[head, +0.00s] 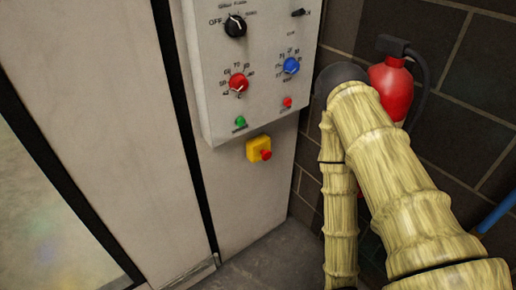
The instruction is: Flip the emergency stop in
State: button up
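The emergency stop (265,155) is a red mushroom button on a yellow box (254,148). It is mounted on the pale wall panel, just below the control panel (212,117). I cannot tell from this view whether the button is pressed in or out. My arm, in a yellowish cover, fills the right side of the head view and reaches up to the right of the button, apart from it. My gripper is not visible.
The control panel carries a black knob (235,26), a red knob (238,83), a blue knob (291,65), a green button (240,121) and a small red button (287,102). A red fire extinguisher (392,85) hangs on the dark block wall, partly behind my arm. Space before the yellow box looks clear.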

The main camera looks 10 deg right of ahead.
aim_at(267, 155)
jog(key=k, duration=1.3)
jog(key=u, duration=0.9)
jog(key=i, duration=1.15)
jog(key=z, duration=0.5)
jog(key=i, duration=0.5)
jog(key=z, duration=0.65)
